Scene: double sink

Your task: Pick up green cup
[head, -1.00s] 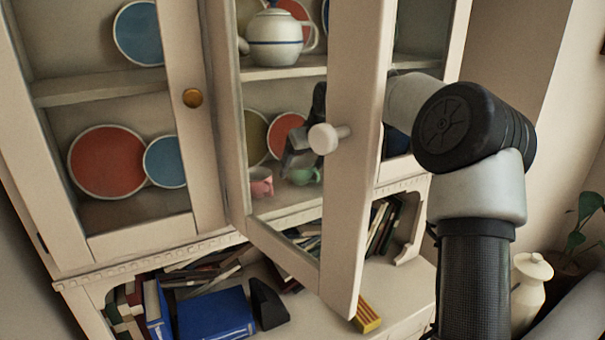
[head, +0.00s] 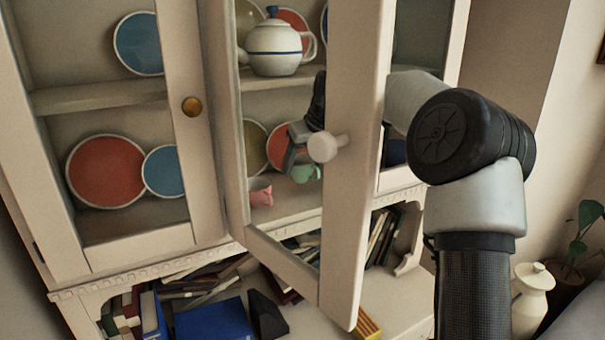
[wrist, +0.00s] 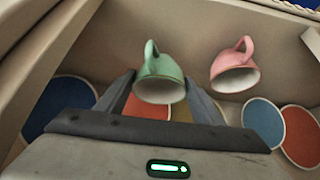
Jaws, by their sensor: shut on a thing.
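The green cup (wrist: 160,82) is between the two fingers of my gripper (wrist: 163,92) in the wrist view, its handle pointing to the top of the picture. My gripper is shut on it. In the head view the green cup (head: 306,173) shows through the open cabinet door, just below my gripper (head: 300,160), a little above the lower shelf. The door frame and its knob hide part of my gripper and wrist there.
A pink cup (wrist: 235,70) stands close beside the green cup; in the head view the pink cup (head: 260,191) looks tilted. Plates lean behind. The open door (head: 355,150) stands in front of my arm. A teapot (head: 275,48) sits on the shelf above.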

